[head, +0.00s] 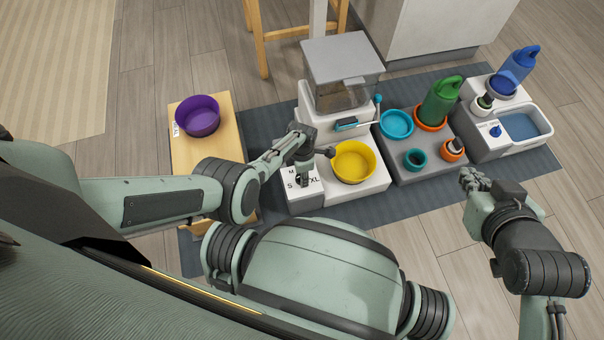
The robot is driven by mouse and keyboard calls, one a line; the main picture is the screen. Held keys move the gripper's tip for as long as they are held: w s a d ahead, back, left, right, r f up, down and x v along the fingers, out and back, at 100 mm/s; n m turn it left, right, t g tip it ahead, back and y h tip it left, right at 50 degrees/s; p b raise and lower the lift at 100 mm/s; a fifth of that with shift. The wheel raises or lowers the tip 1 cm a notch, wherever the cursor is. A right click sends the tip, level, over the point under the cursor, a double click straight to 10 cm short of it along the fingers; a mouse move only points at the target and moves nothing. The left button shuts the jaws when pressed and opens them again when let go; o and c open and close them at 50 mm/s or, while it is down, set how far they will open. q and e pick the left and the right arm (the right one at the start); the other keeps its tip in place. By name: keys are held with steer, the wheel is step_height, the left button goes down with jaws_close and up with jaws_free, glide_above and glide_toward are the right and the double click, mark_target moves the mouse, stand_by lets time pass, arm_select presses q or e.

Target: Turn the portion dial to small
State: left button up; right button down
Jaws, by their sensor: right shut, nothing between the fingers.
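The portion dial (302,180) is a dark knob on the white front panel of the pet feeder (340,95). The letters M, S and XL show around it; other marks and the pointer are hidden or too small to read. My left gripper (303,176) points down over the dial, with its fingertips at or on the knob. I cannot tell whether they touch it or are closed around it. My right gripper (467,176) is shut and empty, above the floor in front of the station at the right.
A yellow bowl (355,162) sits on the feeder base right of the dial. A purple bowl (197,116) stands on a wooden bench (182,160) at the left. A grey station (400,172) holds cups and a green bottle (441,102). A water unit (545,128) is farther right.

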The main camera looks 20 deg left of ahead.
arm_select(q)
steer(key=shift+s+a, duration=0.15)
steer(key=shift+a, duration=0.05)
steer(key=o, duration=0.9)
steer(key=shift+o, duration=1.3)
steer(key=shift+d, duration=0.1)
